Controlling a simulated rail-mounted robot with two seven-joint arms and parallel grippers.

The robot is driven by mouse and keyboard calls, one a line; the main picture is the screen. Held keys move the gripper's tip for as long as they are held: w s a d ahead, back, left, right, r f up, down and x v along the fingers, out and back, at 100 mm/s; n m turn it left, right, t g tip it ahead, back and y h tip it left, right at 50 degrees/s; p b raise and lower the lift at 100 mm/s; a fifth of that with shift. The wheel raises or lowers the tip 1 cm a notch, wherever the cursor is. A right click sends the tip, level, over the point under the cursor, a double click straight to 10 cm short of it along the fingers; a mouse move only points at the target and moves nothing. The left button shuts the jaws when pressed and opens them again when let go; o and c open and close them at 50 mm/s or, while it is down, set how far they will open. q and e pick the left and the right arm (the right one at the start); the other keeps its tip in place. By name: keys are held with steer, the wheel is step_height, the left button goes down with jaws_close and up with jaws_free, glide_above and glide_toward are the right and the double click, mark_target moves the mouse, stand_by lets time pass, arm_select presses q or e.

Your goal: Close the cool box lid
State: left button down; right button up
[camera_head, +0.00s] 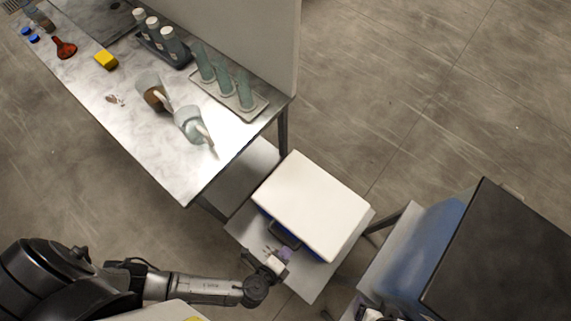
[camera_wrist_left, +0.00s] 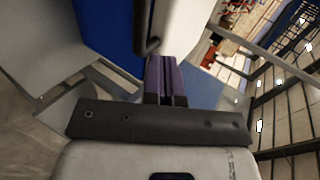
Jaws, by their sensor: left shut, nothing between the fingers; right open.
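The cool box has a white lid (camera_head: 312,204) and a blue body (camera_head: 264,213), and stands on a small grey table. The lid lies over the box top in the head view; whether it is fully seated I cannot tell. A black handle (camera_head: 285,236) is on its near side. My left gripper (camera_head: 284,253) is shut and empty, close beside the handle. In the left wrist view its purple fingers (camera_wrist_left: 166,78) are together just below the dark handle (camera_wrist_left: 150,46), near the white lid (camera_wrist_left: 184,28) and blue wall (camera_wrist_left: 108,32). My right gripper (camera_head: 370,314) is open, partly cut off at the bottom edge.
A lab bench (camera_head: 130,122) at upper left holds beakers, a tube rack (camera_head: 248,101), white-capped bottles, a yellow block (camera_head: 106,60) and a red flask. A blue cabinet with a dark top (camera_head: 510,255) stands at right. Open floor lies beyond the cool box.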

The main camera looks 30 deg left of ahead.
arm_select(q)
steer(key=s+a+r+n+g+y+b, duration=0.1)
steer(key=s+a, duration=0.1)
steer(key=s, duration=0.3)
steer(key=s+a+r+n+g+y, duration=0.1)
steer(key=s+a+n+y, duration=0.15)
steer(key=s, duration=0.35)
steer(key=w+a+r+n+g+h, duration=0.1)
steer(key=w+a+r+n+g, duration=0.2)
steer(key=w+a+r+n, duration=0.35)
steer(key=w+a+r+n+g+h, duration=0.1)
steer(key=w+a+r+n+g, duration=0.1)
steer(key=w+a+r+n, duration=0.4)
steer(key=s+r+n+p, duration=0.1)
steer(key=s+r+p, duration=0.2)
steer(key=r+p, duration=2.3)
step_height(320, 180, up, 3)
steer(key=shift+n+g, duration=0.3)
steer(key=shift+n, duration=0.1)
arm_select(e)
step_height(320, 180, up, 26)
arm_select(q)
steer(key=shift+d, duration=0.1)
